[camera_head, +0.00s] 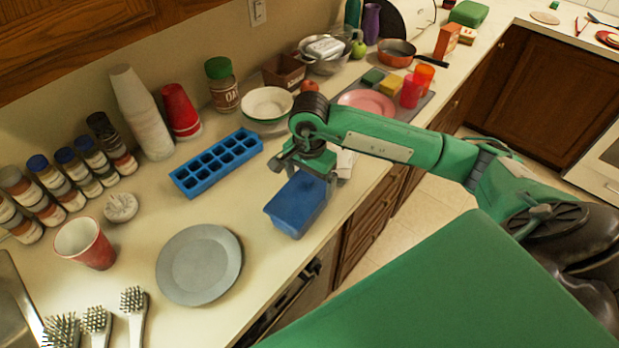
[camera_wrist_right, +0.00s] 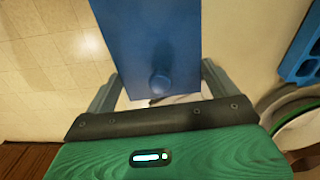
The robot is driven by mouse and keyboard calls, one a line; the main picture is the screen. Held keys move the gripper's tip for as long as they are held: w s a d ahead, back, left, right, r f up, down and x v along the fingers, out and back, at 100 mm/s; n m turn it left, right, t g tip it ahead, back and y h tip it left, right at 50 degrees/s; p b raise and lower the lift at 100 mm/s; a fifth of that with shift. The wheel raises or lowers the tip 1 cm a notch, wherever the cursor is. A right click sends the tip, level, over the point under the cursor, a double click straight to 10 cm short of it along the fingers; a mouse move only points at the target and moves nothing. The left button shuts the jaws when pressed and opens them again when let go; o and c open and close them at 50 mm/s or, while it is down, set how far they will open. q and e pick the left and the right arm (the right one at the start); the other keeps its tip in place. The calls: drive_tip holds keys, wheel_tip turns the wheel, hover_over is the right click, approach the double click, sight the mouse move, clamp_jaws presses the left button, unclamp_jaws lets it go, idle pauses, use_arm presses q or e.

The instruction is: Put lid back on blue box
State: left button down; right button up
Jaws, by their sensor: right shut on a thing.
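A blue box shape (camera_head: 295,205) is at the counter's front edge in the head view, under my right gripper (camera_head: 308,172). In the right wrist view a flat blue lid (camera_wrist_right: 150,35) with a round knob (camera_wrist_right: 160,84) lies between the two fingers of my right gripper (camera_wrist_right: 160,92), which is shut on it. The head view does not show a clear gap between lid and box, so I cannot tell whether the lid rests on the box. The gripper hides the far end of the box. My left gripper is not in view.
A blue ice tray (camera_head: 216,162) lies left of the box, and a grey plate (camera_head: 199,264) nearer the front. A white bowl (camera_head: 267,103) stands behind my right gripper. Cups, jars and brushes fill the left side. Bare counter lies between tray and plate.

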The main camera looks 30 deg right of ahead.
drive_tip(key=shift+b, duration=0.85)
idle(1.1)
drive_tip(key=shift+f+b, duration=0.2)
drive_tip(key=shift+b, duration=0.8)
idle(0.9)
idle(0.3)
drive_tip(key=o, duration=0.7)
drive_tip(key=shift+r, duration=0.2)
drive_tip(key=shift+r+p, duration=1.25)
drive_tip(key=shift+r, duration=2.1)
